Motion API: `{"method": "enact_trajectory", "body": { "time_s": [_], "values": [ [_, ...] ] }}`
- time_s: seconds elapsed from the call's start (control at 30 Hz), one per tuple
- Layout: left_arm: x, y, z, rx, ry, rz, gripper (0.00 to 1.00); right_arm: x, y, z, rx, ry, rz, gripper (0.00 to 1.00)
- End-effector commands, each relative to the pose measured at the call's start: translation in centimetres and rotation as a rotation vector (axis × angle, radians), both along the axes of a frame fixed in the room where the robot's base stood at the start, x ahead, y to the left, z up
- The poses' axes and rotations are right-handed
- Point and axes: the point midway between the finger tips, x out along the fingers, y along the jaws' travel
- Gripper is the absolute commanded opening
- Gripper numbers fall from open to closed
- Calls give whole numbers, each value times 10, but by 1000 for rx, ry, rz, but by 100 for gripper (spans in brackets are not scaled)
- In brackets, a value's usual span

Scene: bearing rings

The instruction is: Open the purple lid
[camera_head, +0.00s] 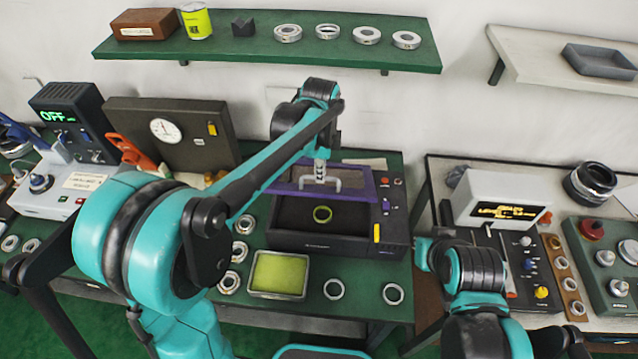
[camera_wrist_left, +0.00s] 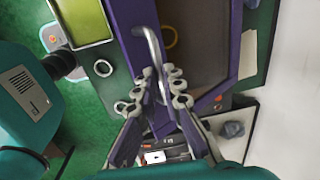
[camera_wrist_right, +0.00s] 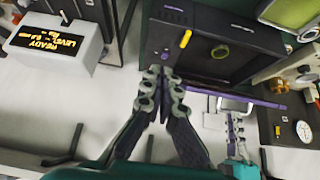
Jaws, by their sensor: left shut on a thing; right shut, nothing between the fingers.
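The purple lid (camera_head: 365,186) is a purple frame with a see-through pane and a pale handle (camera_head: 322,184). It stands raised at the back of a dark box (camera_head: 330,243); the right wrist view shows the lid (camera_wrist_right: 235,97) nearly edge-on. A yellow-green ring (camera_head: 322,214) lies inside the box. My left gripper (camera_head: 320,165) is shut on the handle; the left wrist view shows the fingers (camera_wrist_left: 160,85) around the handle bar (camera_wrist_left: 151,45). My right gripper (camera_wrist_right: 165,80) is shut and empty, beside the box's right side; its fingertips are hard to see in the head view.
A green-yellow tray (camera_head: 278,275) and several metal rings (camera_head: 334,289) lie in front of and left of the box. A gauge case (camera_head: 170,133) stands behind left. A display unit (camera_head: 497,198) stands on the right table. A shelf (camera_head: 270,50) with rings hangs above.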

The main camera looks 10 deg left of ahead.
Motion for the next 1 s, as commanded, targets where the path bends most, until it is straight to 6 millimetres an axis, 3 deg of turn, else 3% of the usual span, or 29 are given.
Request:
{"method": "enact_trajectory", "body": {
  "time_s": [0.03,0.3,0.8,1.0],
  "values": [
    [10,0,5,0,-14,1,0,0,0,5,0,0,0,0],
    [24,1,14,1,-14,0,0,0,0,11,0,0,0,0],
    [25,1,14,2,-14,0,0,0,1,11,-5,1,6,0],
    [25,1,14,3,-14,1,0,13,16,5,-153,20,192,0]
  ]
}}
